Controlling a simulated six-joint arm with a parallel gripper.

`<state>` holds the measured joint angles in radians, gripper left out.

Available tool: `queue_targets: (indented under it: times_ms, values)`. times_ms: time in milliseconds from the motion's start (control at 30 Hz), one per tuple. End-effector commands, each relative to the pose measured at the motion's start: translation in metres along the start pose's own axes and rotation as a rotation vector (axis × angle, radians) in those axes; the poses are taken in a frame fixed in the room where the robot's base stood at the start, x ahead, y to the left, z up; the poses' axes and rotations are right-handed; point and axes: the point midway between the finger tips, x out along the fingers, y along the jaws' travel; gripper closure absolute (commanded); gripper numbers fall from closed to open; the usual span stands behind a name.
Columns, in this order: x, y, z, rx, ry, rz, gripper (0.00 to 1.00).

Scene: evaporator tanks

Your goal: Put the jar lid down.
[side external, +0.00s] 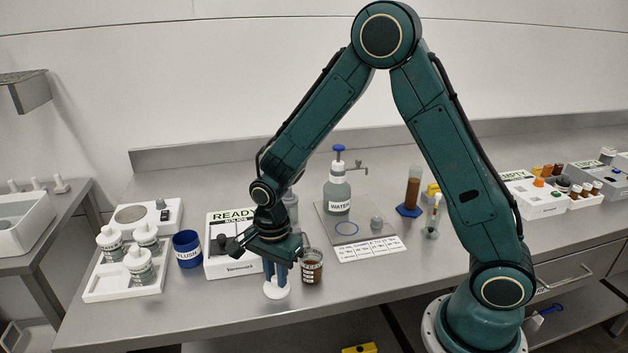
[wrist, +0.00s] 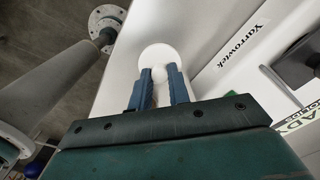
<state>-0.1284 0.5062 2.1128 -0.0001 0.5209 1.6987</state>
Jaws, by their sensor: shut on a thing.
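The jar lid (side external: 277,292) is a white disc with a raised knob, at the front of the steel bench. My gripper (side external: 275,274) points down and is shut on the lid's knob. In the wrist view the blue fingers of my gripper (wrist: 159,84) stand either side of the knob, and the round white lid (wrist: 158,54) shows beyond them. The lid is at or just above the bench top; I cannot tell if it touches. An open brown-filled jar (side external: 312,268) with a label stands just right of the lid.
The white READY SOLIDS box (side external: 228,262) stands behind and left of my gripper. A blue FLUSH cup (side external: 187,250) and a white tray (side external: 97,294) of bottles stand further left. The WATER bottle (side external: 338,195) is behind. The bench's front edge is close to the lid.

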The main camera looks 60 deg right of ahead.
Motion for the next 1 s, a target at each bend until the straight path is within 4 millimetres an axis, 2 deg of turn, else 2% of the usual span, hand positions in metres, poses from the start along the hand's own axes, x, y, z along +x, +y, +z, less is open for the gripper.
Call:
queue_targets:
  times_ms: [67, 100, 200, 667, 867, 1000]
  values:
    - [0.002, 0.0, 0.0, 0.0, 0.0, 0.001, 1.0]
    - [0.002, 0.0, 0.0, 0.0, 0.0, 0.001, 0.76]
    - [0.002, 0.0, 0.0, 0.0, 0.0, 0.001, 0.6]
    - [-0.003, 0.0, 0.0, 0.0, 0.0, -0.001, 0.6]
    - [-0.02, -0.001, 0.0, 0.0, 0.0, -0.003, 0.6]
    - [-0.038, -0.001, 0.0, 0.0, -0.001, -0.005, 0.6]
